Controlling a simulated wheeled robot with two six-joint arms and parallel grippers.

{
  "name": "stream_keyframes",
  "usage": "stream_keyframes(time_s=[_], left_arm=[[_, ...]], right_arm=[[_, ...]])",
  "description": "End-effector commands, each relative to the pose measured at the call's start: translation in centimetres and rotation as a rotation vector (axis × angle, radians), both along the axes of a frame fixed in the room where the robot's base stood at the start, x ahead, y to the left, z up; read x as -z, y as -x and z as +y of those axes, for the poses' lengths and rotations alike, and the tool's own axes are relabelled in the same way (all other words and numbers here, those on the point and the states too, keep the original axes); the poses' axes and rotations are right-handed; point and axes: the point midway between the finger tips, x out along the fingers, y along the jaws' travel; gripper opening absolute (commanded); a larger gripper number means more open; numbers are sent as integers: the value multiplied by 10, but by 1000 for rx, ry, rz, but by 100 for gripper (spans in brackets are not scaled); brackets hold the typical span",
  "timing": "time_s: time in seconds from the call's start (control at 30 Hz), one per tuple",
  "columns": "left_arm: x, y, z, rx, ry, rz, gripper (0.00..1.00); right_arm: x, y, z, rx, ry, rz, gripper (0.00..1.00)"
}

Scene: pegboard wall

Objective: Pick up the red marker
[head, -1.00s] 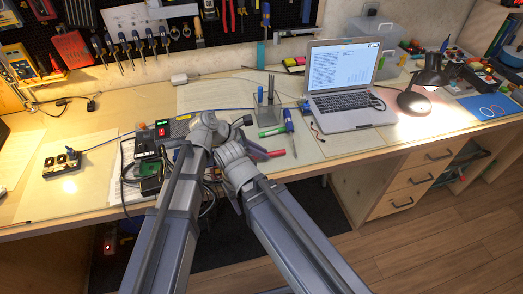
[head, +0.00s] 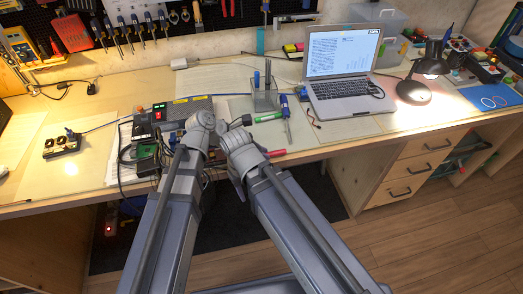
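The red marker (head: 276,153) lies near the front edge of the workbench, just right of my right arm's upper joint. Its left end is hidden behind that arm. A green marker (head: 267,118) lies farther back, and a blue-handled tool (head: 285,108) is to its right. My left gripper (head: 240,122) shows only as a small dark part between the tops of my two arms, left of the green marker. Its fingertips cannot be made out. My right gripper is hidden behind my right arm.
An open laptop (head: 341,88) and a lit desk lamp (head: 413,92) stand to the right. A grey pen stand (head: 264,98) is behind the markers. A green circuit board (head: 146,151) with cables lies left of my arms. Drawers (head: 408,170) are below the bench.

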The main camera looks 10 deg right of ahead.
Motion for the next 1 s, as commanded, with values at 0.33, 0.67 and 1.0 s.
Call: stream_keyframes(time_s=[0.33,0.67,1.0], left_arm=[[0,3,1,4,-2,2,55],[-9,4,7,3,-2,3,55],[-47,4,42,-1,-1,2,55]], right_arm=[[0,-2,0,3,1,-4,50],[-9,-3,-1,3,2,-4,50],[-47,-2,0,2,1,-3,50]])
